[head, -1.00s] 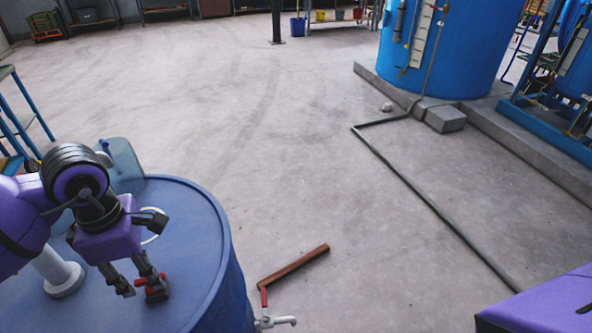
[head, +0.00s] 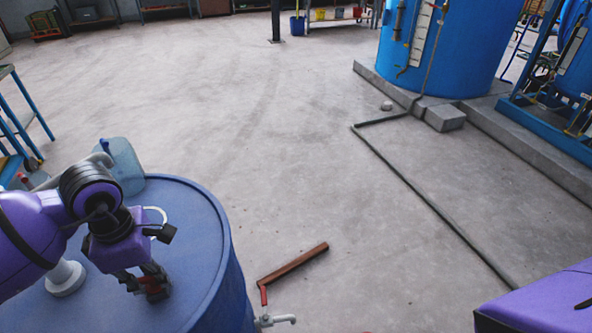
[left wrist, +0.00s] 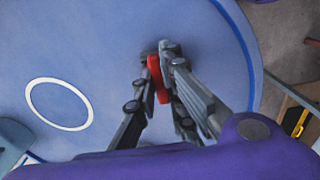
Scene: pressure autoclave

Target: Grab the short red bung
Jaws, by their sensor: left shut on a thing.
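The short red bung (left wrist: 157,82) is between the fingers of my left gripper (left wrist: 159,70) in the left wrist view, with part of it hidden by them. The left gripper is shut on the bung. I cannot tell whether the bung still touches the drum top. My right gripper is not in view.
A translucent blue jug (head: 124,165) and a white pipe fitting (head: 65,278) stand on the drum beside my left arm. A tap (head: 277,320) sticks out from the drum's side. A rusty brown angled bar (head: 295,262) lies on the floor. The floor beyond is mostly clear.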

